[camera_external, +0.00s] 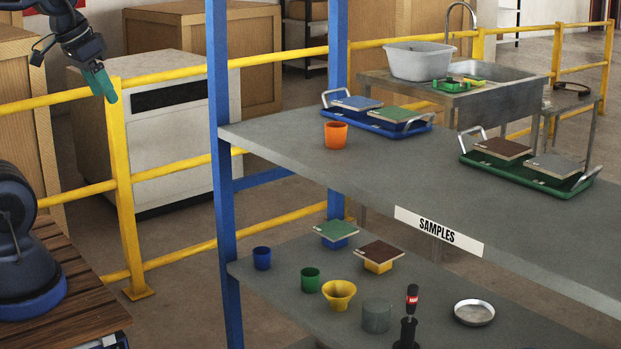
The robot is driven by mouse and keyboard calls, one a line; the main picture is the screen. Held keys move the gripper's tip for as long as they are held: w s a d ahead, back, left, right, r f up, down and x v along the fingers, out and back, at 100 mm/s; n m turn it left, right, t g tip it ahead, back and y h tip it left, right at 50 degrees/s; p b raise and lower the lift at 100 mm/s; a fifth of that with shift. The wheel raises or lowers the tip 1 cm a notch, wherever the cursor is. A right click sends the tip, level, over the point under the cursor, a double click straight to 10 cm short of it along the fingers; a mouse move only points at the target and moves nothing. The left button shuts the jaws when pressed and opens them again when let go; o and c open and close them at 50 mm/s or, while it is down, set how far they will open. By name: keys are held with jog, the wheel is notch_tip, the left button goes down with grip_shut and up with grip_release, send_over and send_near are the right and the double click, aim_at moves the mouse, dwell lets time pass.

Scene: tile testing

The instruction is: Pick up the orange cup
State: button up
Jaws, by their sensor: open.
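The orange cup (336,134) stands upright on the upper grey shelf (390,190), near its left end and in front of a blue tray. My gripper (104,84) shows at the upper left, with teal fingers pointing down. It is open and empty, in front of the yellow railing and well to the left of the cup. A blue shelf post stands between my gripper and the cup in this view. The cup is fully visible.
Blue tray (398,122) and green tray (527,173) hold tile samples. A blue post (218,150) rises at the shelf's left end. The lower shelf (285,285) carries a blue cup (262,258), green cup (310,280) and yellow funnel (339,295). The upper shelf's front middle is clear.

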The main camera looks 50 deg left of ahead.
jog(key=m+h, duration=0.5)
jog(key=m, duration=0.4)
send_over(345, 139)
jog(key=s+a, duration=0.3)
jog(key=a, duration=0.1)
jog(key=f, duration=1.3)
jog(key=shift+w+d, duration=0.15)
jog(key=shift+w, duration=0.1)
jog(key=shift+w+x, duration=0.2)
jog(key=shift+x, duration=2.4)
jog(key=shift+d+r, duration=0.1)
jog(key=shift+r, duration=0.1)
jog(key=shift+c, duration=0.2)
jog(key=c, duration=1)
